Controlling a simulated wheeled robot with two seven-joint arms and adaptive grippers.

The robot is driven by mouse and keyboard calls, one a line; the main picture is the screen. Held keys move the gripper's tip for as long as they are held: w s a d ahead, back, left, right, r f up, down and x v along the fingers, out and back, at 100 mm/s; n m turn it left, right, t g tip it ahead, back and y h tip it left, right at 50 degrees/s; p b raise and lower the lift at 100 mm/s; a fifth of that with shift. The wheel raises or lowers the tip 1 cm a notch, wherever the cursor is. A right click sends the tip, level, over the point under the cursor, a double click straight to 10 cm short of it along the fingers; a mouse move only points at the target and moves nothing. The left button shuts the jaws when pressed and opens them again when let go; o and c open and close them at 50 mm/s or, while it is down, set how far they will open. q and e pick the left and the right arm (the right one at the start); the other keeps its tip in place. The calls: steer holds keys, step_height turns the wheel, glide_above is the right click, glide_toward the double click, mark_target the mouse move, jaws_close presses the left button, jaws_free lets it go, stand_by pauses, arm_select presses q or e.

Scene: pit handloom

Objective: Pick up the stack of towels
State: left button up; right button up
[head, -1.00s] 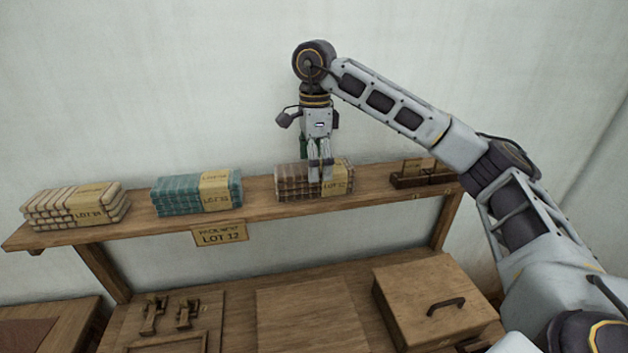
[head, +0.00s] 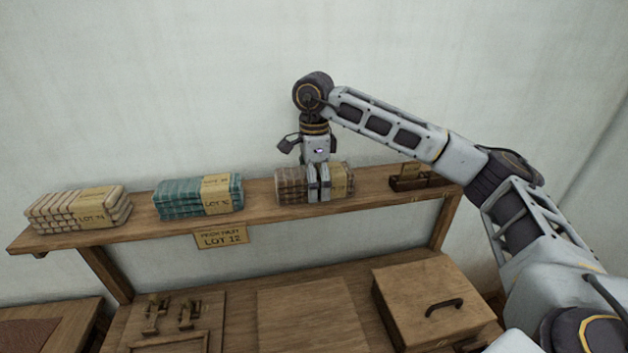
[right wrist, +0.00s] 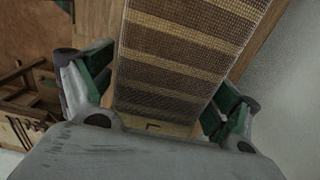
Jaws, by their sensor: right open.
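A brown striped stack of towels (head: 291,186) with a tan paper band lies on the wooden shelf, right of the middle. My right gripper (head: 319,184) points down over it, with its fingers in front of the stack in the head view. In the right wrist view the brown-and-tan striped stack (right wrist: 185,60) lies between the two open fingers, which have green inner pads. A gap shows beside the right finger; contact at the left is unclear. The fingers hide part of the band. My left gripper is not in view.
A teal stack (head: 180,198) and a cream stack (head: 62,210) stand farther left on the shelf (head: 270,213). A sign (head: 221,238) reading LOT 12 hangs on its front edge. A small dark wooden holder (head: 408,182) stands at right. A lidded box (head: 420,285) sits below.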

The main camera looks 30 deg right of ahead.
steer(key=shift+f, duration=0.15)
stand_by(0.3)
steer(key=c, duration=1.2)
